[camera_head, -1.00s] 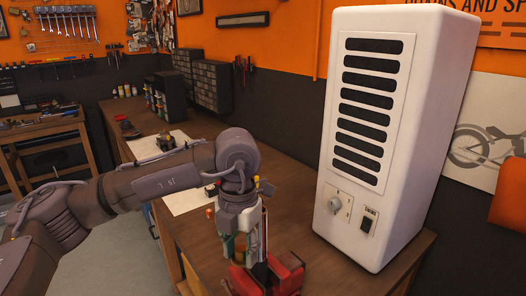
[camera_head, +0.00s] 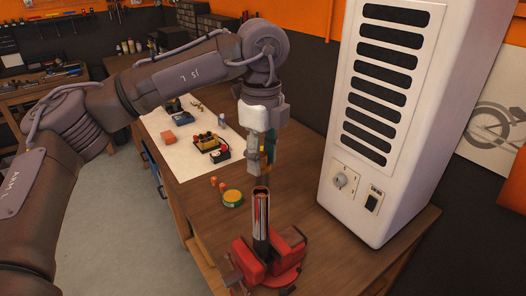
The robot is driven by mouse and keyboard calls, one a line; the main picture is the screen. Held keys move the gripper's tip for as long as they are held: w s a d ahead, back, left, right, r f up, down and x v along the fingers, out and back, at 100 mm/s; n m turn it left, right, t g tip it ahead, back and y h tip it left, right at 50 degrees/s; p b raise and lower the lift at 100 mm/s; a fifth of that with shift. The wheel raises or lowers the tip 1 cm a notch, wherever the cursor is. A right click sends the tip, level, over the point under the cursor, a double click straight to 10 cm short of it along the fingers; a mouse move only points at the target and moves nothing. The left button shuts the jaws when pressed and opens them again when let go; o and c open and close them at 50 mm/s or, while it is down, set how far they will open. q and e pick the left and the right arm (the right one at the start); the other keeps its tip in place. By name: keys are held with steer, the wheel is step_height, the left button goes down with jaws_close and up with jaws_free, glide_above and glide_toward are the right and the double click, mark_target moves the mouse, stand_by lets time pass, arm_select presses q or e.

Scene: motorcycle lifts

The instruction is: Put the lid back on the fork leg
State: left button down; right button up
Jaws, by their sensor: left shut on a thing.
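The fork leg (camera_head: 261,222) stands upright in a red vise (camera_head: 280,257) on the wooden bench. It is a shiny tube with a dark, open-looking top. My left gripper (camera_head: 262,160) points down above the fork leg, with a gap between them. It is shut on a small dark piece that appears to be the lid (camera_head: 265,170). The fingers hide much of that piece, so its shape is unclear. My right gripper is not in view.
A tall white heater (camera_head: 360,140) stands close on the right of the bench. A green and yellow tin (camera_head: 232,199) and small orange pieces (camera_head: 217,183) lie left of the fork leg. A white mat (camera_head: 186,152) farther back holds several small items.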

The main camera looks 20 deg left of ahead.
arm_select(q)
steer(key=shift+s+f+b, duration=0.3)
steer(key=shift+f, duration=0.35)
steer(key=f+b, duration=0.1)
steer(key=f, duration=0.2)
steer(key=shift+w, duration=0.2)
steer(key=shift+f+b, duration=0.4)
steer(key=shift+b, duration=0.2)
steer(key=shift+f+b, duration=0.3)
steer(key=shift+b, duration=0.5)
steer(key=shift+f+b, duration=0.15)
steer(key=shift+b, duration=0.45)
stand_by(1.0)
stand_by(0.3)
